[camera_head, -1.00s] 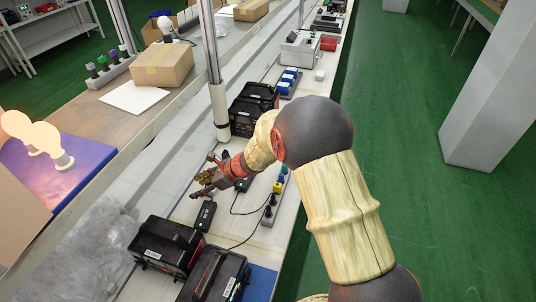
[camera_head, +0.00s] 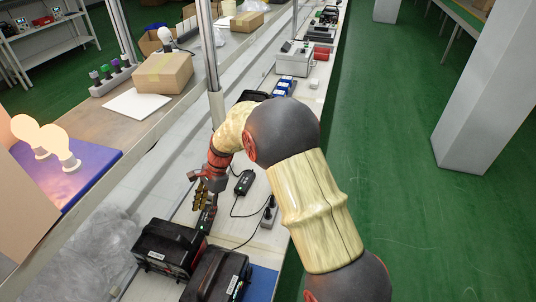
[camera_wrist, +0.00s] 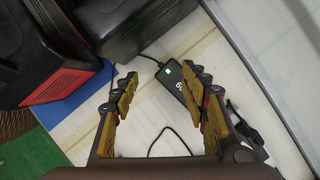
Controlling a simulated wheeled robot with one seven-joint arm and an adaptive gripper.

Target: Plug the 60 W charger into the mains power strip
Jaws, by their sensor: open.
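A black charger (camera_head: 208,217) with a small green light lies on the white bench beside the black power units. In the wrist view the charger (camera_wrist: 174,84) shows a green patch and white marking, which I cannot read fully. My gripper (camera_head: 203,200) is open above it, pointing down. In the wrist view my gripper (camera_wrist: 160,75) has its fingers apart, and the right finger overlaps part of the charger. A second black adapter (camera_head: 243,183) lies farther along the bench. The power strip (camera_head: 268,214) stands near the bench's right edge, partly hidden by my arm.
Two black power units (camera_head: 168,250) stand at the near end, close to my gripper; they also fill the top left of the wrist view (camera_wrist: 125,25). A blue mat (camera_head: 262,283) lies beside them. Thin black cables (camera_head: 232,207) cross the bench. A grey post (camera_head: 213,75) rises behind.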

